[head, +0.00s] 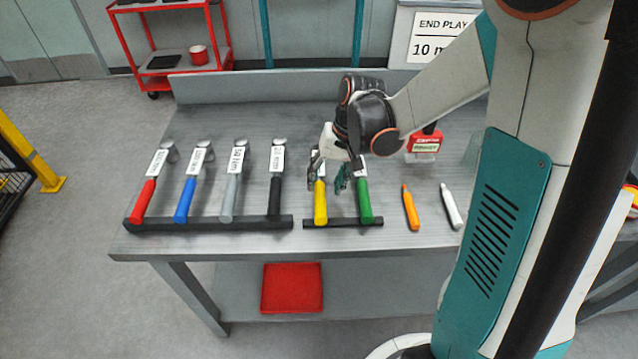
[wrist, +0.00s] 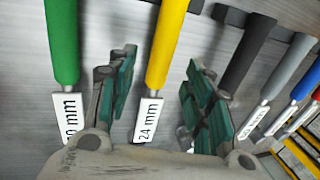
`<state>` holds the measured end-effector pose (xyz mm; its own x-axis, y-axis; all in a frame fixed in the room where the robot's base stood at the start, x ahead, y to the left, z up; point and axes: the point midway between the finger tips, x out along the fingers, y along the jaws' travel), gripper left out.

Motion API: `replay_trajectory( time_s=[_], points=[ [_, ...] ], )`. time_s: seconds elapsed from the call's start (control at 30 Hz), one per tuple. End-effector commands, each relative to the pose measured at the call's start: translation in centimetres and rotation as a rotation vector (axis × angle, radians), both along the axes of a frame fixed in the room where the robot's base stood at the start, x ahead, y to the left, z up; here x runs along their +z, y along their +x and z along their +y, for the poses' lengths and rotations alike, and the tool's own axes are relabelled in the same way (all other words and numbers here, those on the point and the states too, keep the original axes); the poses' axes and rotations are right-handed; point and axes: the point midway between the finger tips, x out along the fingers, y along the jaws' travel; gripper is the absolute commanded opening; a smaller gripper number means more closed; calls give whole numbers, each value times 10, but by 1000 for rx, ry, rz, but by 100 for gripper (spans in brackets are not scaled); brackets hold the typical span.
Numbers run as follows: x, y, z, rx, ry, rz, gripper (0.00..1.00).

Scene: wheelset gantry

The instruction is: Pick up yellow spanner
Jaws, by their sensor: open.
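The yellow spanner (head: 320,203) lies on the bench with its handle toward the front edge, resting on a short black rail. In the wrist view its yellow handle (wrist: 166,45) runs down to a white label reading 24 mm. My gripper (head: 330,180) is open above it. In the wrist view the teal-padded fingers of my gripper (wrist: 160,95) stand on either side of the spanner's label, with a gap on both sides. The spanner's head is hidden by my gripper.
The green spanner (head: 364,203) lies close on the right, beside one finger. The black spanner (head: 275,195) is to the left, then grey, blue and red ones. Orange (head: 410,208) and white markers lie right. A red box (head: 425,143) stands behind.

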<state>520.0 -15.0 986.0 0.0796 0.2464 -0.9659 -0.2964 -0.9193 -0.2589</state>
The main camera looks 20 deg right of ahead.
Motion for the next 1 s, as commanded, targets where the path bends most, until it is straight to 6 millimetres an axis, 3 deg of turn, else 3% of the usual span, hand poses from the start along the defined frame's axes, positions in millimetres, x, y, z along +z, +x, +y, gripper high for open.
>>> replay_trajectory(
  time_s=[0.27, 0.53, 0.73, 1.0],
  points=[
    [-40, 4, 10, 1, 0, 0, 47],
    [-42, 3, 11, 0, 0, 0, 47],
    [-42, 4, 11, 0, 0, 0, 1],
    [-41, 4, 11, 0, 0, 0, 0]
  ],
)
